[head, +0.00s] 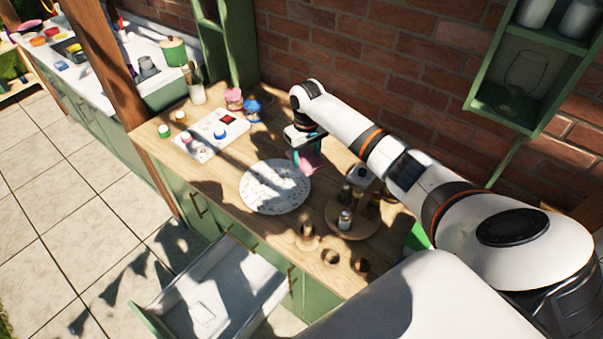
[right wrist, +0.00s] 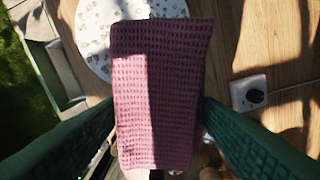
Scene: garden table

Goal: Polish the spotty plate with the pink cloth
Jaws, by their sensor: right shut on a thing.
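The spotty plate (head: 268,197) is round and white with grey spots, and lies flat on the wooden counter. My right gripper (head: 304,158) is at the plate's far right edge, pointing down. It is shut on the pink cloth (head: 297,160), which hangs between the green fingers. In the right wrist view the cloth (right wrist: 160,95) is a textured, purplish-pink rectangle, partly sunlit. It covers part of the plate (right wrist: 92,40) in that view. I cannot tell whether the cloth touches the plate. My left gripper is not in view.
A round wooden tray (head: 336,224) with small bottles stands right of the plate, with several small wooden cups in front. A white board (head: 207,146) with jars lies to the left. Pink (head: 233,99) and blue (head: 252,108) jars stand behind. An open drawer (head: 240,267) juts out in front.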

